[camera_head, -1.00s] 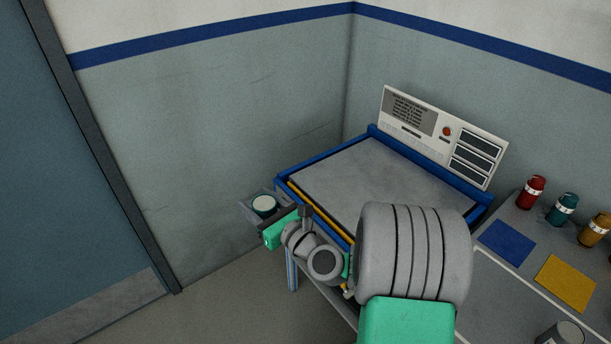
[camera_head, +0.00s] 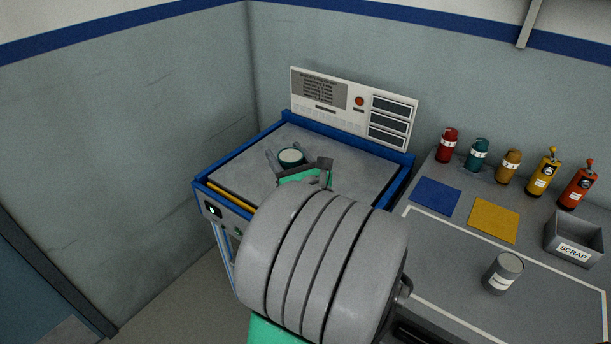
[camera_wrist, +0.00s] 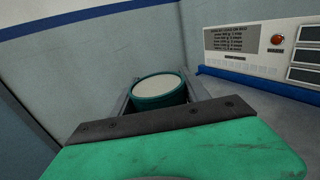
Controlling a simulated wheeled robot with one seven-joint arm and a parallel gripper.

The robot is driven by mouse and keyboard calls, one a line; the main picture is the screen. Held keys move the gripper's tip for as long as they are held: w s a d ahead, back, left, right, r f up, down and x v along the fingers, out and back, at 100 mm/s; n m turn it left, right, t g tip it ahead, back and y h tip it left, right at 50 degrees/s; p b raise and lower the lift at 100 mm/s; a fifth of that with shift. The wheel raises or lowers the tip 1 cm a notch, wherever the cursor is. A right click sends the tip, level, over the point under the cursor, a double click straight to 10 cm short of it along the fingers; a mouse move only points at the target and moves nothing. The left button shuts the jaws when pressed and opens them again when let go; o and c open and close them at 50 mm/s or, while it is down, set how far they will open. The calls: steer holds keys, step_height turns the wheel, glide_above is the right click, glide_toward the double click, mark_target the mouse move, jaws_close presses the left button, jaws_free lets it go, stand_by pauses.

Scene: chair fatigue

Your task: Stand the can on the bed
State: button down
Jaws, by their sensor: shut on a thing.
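A short dark-teal can with a pale round top (camera_head: 291,156) is between the fingers of my gripper (camera_head: 289,161). The wrist view also shows this can (camera_wrist: 159,91), top up and slightly tilted in the picture, with its lower part hidden behind my gripper's palm. My gripper is shut on it. The bed (camera_head: 240,165) is a flat grey plate in a blue frame. In the head view the can appears over the bed's middle; I cannot tell whether it touches the surface. My arm hides the bed's near right part.
A control panel (camera_head: 352,104) stands along the bed's back edge. The bench at right holds red (camera_head: 447,145), teal (camera_head: 477,154) and amber (camera_head: 508,166) canisters, two spray bottles, a scrap bin (camera_head: 573,240) and a grey can (camera_head: 503,273). Walls close the corner behind.

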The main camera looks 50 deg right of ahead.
steer(key=shift+d+f, duration=0.15)
steer(key=shift+d, duration=0.3)
steer(key=w+d+f+b, duration=0.1)
steer(key=w+d+f, duration=0.1)
steer(key=w+f, duration=0.1)
steer(key=w+d+f+b, duration=0.1)
steer(key=w+d+f, duration=0.2)
steer(key=w+f, duration=0.1)
steer(key=w+d+f+b, duration=0.1)
steer(key=w+d+f, duration=0.2)
steer(key=f, duration=0.2)
steer(key=shift+w+f+b, duration=0.35)
steer(key=shift+w+b, duration=0.05)
steer(key=shift+r, duration=0.1)
steer(key=c, duration=0.5)
jaws_free()
steer(key=shift+f, duration=0.2)
